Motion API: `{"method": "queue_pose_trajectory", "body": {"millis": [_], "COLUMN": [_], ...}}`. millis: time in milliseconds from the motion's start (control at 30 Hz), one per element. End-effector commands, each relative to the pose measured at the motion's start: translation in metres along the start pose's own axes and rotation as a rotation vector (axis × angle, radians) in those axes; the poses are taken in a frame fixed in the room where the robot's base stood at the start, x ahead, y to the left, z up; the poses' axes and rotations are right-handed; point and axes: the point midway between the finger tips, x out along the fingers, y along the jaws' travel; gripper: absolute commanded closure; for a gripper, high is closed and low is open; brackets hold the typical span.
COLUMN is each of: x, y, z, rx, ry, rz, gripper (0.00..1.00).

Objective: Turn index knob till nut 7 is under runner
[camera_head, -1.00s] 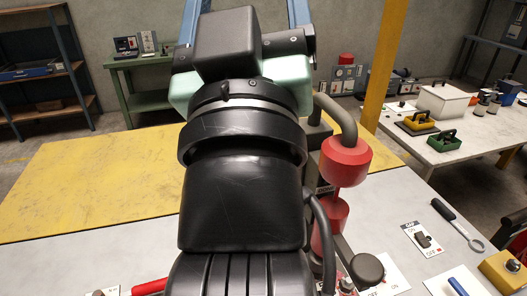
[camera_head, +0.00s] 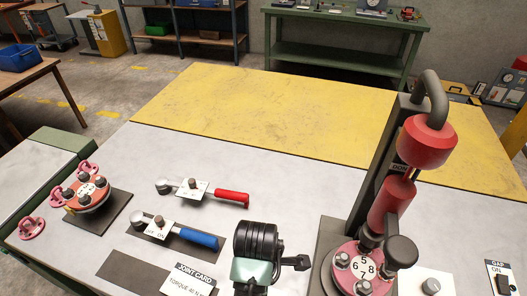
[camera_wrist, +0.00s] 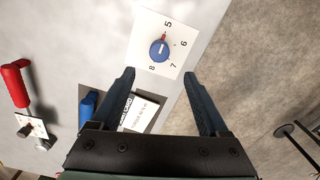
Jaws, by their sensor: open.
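The index knob (camera_wrist: 159,49) is a blue round knob on a white dial plate (camera_wrist: 178,20) numbered 5 to 8. Its red pointer stands at 5. My gripper (camera_wrist: 159,77) is open and empty in the wrist view, with the knob just beyond and between its fingertips, apart from them as far as I can tell. In the head view a red flange (camera_head: 364,265) carries several nuts and the numbers 5 to 8. The red runner (camera_head: 391,204) stands over its back edge, near 5. A dark round knob hides part of the flange. The index knob is not visible in the head view.
A red-handled wrench (camera_head: 232,196) and a blue-handled one (camera_head: 197,238) lie left of my arm. A second red flange (camera_head: 88,190) sits at far left. A joint card (camera_head: 188,284) lies in front. The yellow bench area (camera_head: 270,112) is clear.

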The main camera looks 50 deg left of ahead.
Motion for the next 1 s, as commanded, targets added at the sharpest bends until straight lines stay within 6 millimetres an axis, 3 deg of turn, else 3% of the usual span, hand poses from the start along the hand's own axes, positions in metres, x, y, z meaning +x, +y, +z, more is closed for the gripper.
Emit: {"method": "queue_pose_trajectory", "body": {"millis": [300,500,700,967,1000], "x": [0.066,0.096,0.108,0.109,0.109], "y": [-0.001,0.0,0.001,0.001,0.001], "z": [0.001,0.001,0.001,0.001,0.001], "rx": [0.003,0.004,0.004,0.005,0.005], "ry": [-0.001,-0.001,-0.001,-0.001,-0.001], "rz": [-0.002,0.0,0.004,0.004,0.004], "gripper": [0.22,0.22,0.22,0.22,0.27]}}
